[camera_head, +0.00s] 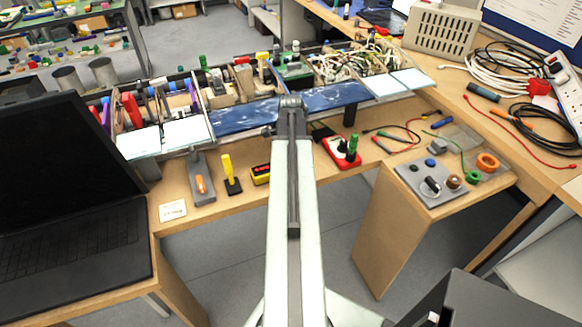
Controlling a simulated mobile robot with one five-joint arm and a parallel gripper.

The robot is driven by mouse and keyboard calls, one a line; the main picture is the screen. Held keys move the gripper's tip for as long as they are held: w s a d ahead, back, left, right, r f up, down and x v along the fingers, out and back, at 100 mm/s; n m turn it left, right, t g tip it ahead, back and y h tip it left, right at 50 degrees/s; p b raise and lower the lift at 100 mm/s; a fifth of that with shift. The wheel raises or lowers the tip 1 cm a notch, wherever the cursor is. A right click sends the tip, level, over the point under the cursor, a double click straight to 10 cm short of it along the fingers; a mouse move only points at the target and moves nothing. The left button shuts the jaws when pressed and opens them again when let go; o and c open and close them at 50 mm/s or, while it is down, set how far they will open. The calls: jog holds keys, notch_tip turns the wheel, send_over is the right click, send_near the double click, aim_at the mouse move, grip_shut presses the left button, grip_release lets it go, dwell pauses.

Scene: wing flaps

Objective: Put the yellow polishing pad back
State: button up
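A tool with an upright yellow handle and a flat black base (230,174) stands on the wooden bench, left of my arm; it looks like the yellow polishing pad. A yellow and black block (260,175) lies just right of it, close to my arm. My gripper end (291,103) is over the blue wing panel (245,116), beyond and to the right of the yellow tool and apart from it. I see it from behind, so its fingers are hidden and I cannot make out anything held.
A grey tool with an orange handle (201,184) and a white label card (172,210) are to the left. A black laptop (68,170) fills the far left. A red tool (341,152) and a grey plate with knobs (436,178) are right of my arm. Raised pale flaps (188,131) edge the wing.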

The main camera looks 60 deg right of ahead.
jog(key=shift+f+b, duration=0.65)
jog(key=shift+b, duration=0.05)
jog(key=o, duration=1.6)
jog(key=shift+r, duration=0.1)
notch_tip(320, 180, up, 9)
jog(key=p, duration=0.9)
jog(key=shift+w+d, duration=0.1)
jog(key=shift+f, duration=0.2)
